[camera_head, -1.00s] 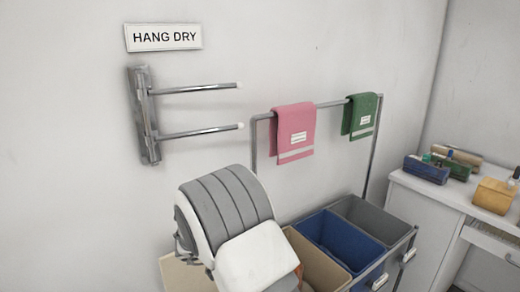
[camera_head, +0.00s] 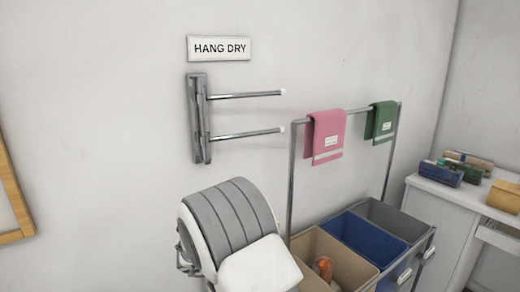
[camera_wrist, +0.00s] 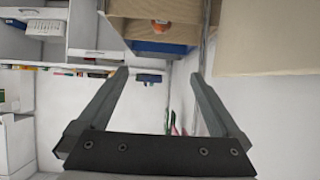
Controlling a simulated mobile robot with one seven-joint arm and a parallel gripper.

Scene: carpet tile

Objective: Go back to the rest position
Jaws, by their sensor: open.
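My gripper (camera_wrist: 160,73) shows in the wrist view with its two grey fingers wide apart. Nothing is between the fingertips. In the head view my grey and white arm fills the lower middle, and the gripper itself is hidden from that view. A beige bin (camera_head: 338,258) stands just right of my arm, with an orange item (camera_head: 323,267) inside it. The orange item also shows at the top of the wrist view (camera_wrist: 161,22), apart from the fingers.
A blue bin (camera_head: 368,238) and a grey bin (camera_head: 398,220) adjoin the beige one. A pink towel (camera_head: 325,135) and a green towel (camera_head: 381,121) hang on the rail above. A two-bar wall rack (camera_head: 200,120) is behind my arm. A white counter (camera_head: 440,203) stands right.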

